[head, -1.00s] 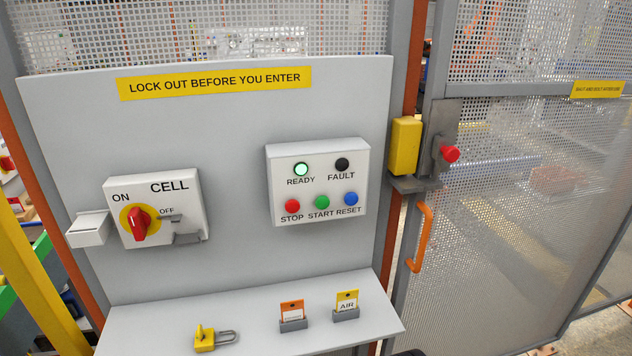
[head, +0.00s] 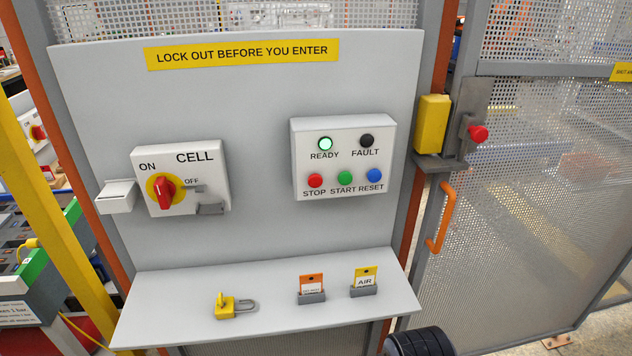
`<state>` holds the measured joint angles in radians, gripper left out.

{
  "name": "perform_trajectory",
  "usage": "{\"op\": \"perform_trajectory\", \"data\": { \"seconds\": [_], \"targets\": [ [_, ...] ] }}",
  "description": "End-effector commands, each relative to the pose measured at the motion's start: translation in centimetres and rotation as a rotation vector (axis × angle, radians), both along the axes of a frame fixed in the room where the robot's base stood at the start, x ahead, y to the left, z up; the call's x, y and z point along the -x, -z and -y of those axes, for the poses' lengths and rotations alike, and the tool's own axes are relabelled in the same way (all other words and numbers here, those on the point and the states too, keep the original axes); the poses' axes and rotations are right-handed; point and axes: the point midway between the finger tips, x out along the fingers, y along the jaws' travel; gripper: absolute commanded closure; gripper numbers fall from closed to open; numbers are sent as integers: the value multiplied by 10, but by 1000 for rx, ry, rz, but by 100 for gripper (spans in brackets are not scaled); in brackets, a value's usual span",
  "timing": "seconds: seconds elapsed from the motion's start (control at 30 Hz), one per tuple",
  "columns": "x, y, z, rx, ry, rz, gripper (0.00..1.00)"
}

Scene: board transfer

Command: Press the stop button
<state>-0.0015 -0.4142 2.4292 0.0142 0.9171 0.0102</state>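The red STOP button (head: 315,180) is at the lower left of a white control box (head: 343,158) on the grey panel (head: 260,225). The green START button (head: 345,177) and the blue RESET button (head: 374,175) sit to its right. Above them, the READY lamp (head: 325,144) is lit pale green and the FAULT lamp (head: 366,140) is dark. A dark ribbed part, which looks like part of my arm, shows at the bottom edge, below and right of the box and well apart from it. No gripper fingers show.
A CELL switch box (head: 205,160) with a red handle is on the panel's left. The shelf (head: 170,310) below holds a yellow padlock (head: 225,307), an orange tag (head: 311,284) and a yellow AIR tag (head: 365,276). A mesh gate with an orange handle (head: 446,215) stands at right.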

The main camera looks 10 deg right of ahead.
Motion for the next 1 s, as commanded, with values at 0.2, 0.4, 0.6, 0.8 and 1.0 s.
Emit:
{"op": "perform_trajectory", "data": {
  "seconds": [0.2, 0.4, 0.6, 0.8, 1.0],
  "targets": [
    [2, 2, 0, 2, -3, -6, 87],
    [2, 2, 0, 1, -3, -7, 100],
    [2, 2, 0, 1, -3, -7, 100],
    [2, 2, 0, 1, -3, -7, 100],
    [2, 2, 0, 1, -3, -7, 100]
  ]
}}
